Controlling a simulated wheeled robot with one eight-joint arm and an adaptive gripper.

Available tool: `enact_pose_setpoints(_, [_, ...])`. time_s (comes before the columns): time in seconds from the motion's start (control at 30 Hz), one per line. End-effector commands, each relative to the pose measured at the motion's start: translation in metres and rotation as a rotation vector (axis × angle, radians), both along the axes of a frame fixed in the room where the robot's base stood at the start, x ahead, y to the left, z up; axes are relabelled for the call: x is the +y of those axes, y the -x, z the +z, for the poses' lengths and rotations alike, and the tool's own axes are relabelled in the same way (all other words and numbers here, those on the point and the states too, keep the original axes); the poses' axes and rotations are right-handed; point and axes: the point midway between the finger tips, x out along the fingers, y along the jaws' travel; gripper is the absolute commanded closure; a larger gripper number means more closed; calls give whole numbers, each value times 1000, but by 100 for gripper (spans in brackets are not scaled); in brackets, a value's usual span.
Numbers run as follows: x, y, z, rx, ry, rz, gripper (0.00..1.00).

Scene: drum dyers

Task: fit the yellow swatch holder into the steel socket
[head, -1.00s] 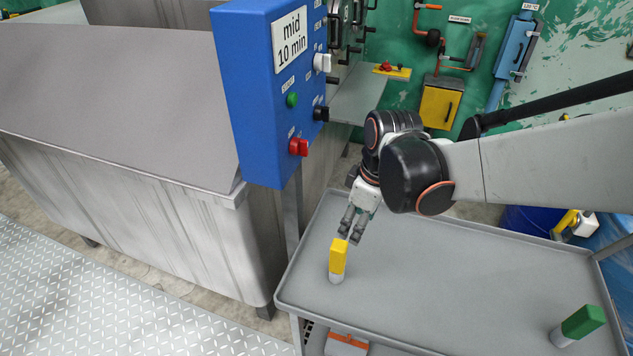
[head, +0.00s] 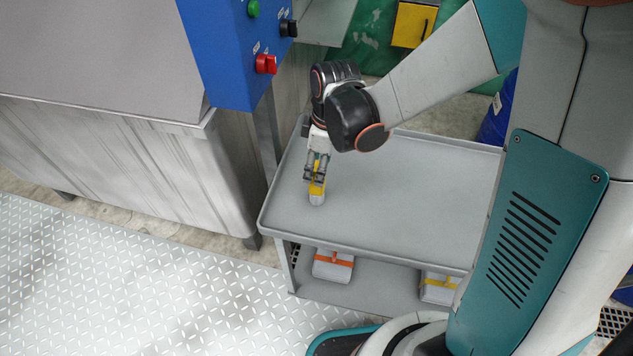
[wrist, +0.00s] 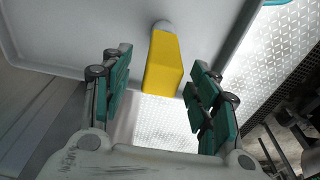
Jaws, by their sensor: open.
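The yellow swatch holder (head: 318,188) stands on the grey cart tray (head: 410,190), near its left end, with a pale grey round part at its lower end. It also shows in the wrist view (wrist: 163,66). My gripper (head: 316,174) is over it from above. In the wrist view my gripper (wrist: 160,78) is open, with one green-padded finger on each side of the yellow block and gaps showing between. I cannot make out the steel socket in the current views.
A blue control box (head: 218,50) with knobs stands left of the cart, beside a large steel vat (head: 130,165). Boxes with an orange band (head: 333,265) and a yellow band (head: 438,288) sit on the lower shelf. The tray's middle is clear.

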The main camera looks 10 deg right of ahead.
Motion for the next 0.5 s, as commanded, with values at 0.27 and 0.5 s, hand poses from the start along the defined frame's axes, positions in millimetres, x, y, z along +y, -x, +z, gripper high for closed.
enact_pose_setpoints(0.27, [4, 0, -30, 0, 0, 0, 45])
enact_pose_setpoints(0.5, [7, -1, -52, 0, 0, -1, 45])
